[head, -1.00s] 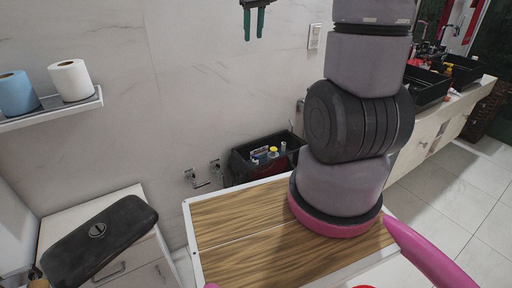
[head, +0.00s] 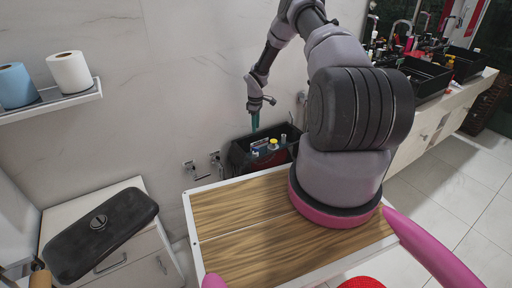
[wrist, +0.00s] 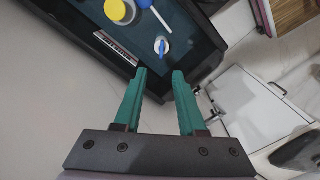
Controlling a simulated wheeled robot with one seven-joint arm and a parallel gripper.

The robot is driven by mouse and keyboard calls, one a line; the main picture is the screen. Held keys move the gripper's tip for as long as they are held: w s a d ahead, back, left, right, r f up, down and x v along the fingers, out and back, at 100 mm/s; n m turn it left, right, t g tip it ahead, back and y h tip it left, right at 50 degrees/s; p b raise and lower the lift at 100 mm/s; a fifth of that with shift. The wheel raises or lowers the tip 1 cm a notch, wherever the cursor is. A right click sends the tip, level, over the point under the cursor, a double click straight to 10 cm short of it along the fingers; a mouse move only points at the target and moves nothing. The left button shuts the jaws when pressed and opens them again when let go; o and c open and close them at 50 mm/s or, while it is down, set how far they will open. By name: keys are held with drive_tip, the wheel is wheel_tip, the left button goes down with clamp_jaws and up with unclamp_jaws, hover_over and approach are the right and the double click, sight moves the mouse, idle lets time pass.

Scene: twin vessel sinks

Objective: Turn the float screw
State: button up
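A black open-topped tank (head: 238,160) stands against the wall and holds small fittings. In the wrist view I see in it a yellow round cap (wrist: 120,11), a blue part (wrist: 145,3) with a white rod (wrist: 161,19), and a white round piece with a blue top (wrist: 161,46). I cannot tell for sure which is the float screw. My gripper (wrist: 159,76) has two teal fingers, apart, with nothing between them. It points at the tank, its tips short of the white-and-blue piece. In the head view my gripper (head: 254,120) hangs over the tank's left part.
A black lid (head: 120,225) with a round button lies on the white cabinet (head: 150,262) at the left. A shelf (head: 50,107) with two paper rolls is on the wall. Wall valves (head: 203,170) sit left of the tank. Twin black sinks (head: 425,75) stand at the right.

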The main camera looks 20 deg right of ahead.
sight(255, 150)
drive_tip(key=f, duration=1.2)
drive_tip(key=shift+s+f, duration=0.2)
drive_tip(key=shift+f, duration=0.1)
clamp_jaws()
